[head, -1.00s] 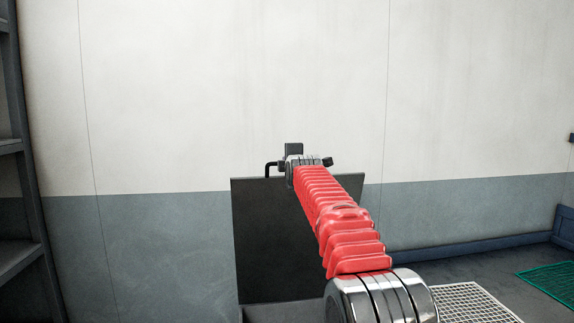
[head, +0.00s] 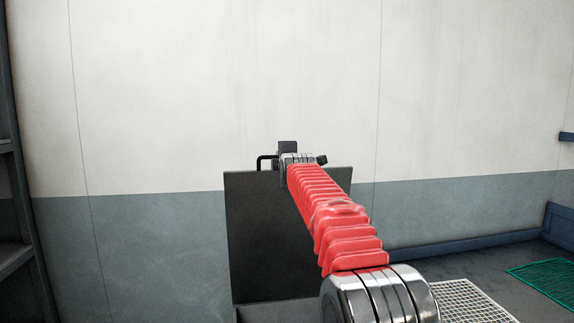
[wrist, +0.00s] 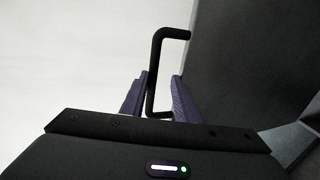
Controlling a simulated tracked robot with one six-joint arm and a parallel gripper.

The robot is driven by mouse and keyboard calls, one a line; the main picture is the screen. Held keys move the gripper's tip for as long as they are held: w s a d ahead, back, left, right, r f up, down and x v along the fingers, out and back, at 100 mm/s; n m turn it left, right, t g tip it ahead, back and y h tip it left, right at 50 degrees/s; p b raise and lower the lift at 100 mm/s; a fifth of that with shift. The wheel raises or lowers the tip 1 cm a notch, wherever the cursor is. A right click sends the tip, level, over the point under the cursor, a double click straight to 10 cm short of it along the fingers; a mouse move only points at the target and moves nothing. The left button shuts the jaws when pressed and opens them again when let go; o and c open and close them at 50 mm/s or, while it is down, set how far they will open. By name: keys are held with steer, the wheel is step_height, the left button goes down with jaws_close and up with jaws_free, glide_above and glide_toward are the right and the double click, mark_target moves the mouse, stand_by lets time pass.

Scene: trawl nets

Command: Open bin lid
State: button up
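The bin lid (head: 262,240) is a dark grey panel standing upright against the wall side in the head view. It fills the right of the wrist view (wrist: 250,60). A black bent handle (head: 265,161) sticks out by its top edge; it also shows in the wrist view (wrist: 153,72). My gripper (wrist: 160,85) has its two purple fingers apart with the handle bar between them. The bar is close to the left finger, with a gap to the right finger. In the head view my arm hides the fingers and part of the lid. A strip of the bin (head: 275,312) shows below the lid.
A pale wall with a grey lower band stands behind the bin. A dark shelf rack (head: 20,200) is at the left edge. A white grate (head: 470,302) and a green mesh (head: 548,285) lie on the floor at the right.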

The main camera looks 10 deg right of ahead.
steer(key=s+r, duration=0.1)
steer(key=s, duration=1.1)
steer(key=shift+s+r, duration=0.3)
steer(key=shift+s, duration=0.1)
steer(key=s+f+m+g, duration=0.3)
steer(key=s+f+m, duration=0.2)
steer(key=f, duration=0.4)
steer(key=s+f+m+g, duration=0.3)
steer(key=s+f+m, duration=0.1)
steer(key=f, duration=0.4)
steer(key=s+f+m+g, duration=0.1)
steer(key=s+f+m, duration=0.2)
steer(key=s, duration=1)
steer(key=s+f+m+g, duration=0.2)
steer(key=s+f, duration=0.4)
steer(key=s, duration=0.7)
steer(key=s+f+m+g, duration=0.2)
steer(key=s+f+m, duration=0.2)
steer(key=s, duration=0.9)
steer(key=shift+s+f, duration=0.3)
steer(key=shift+f, duration=0.45)
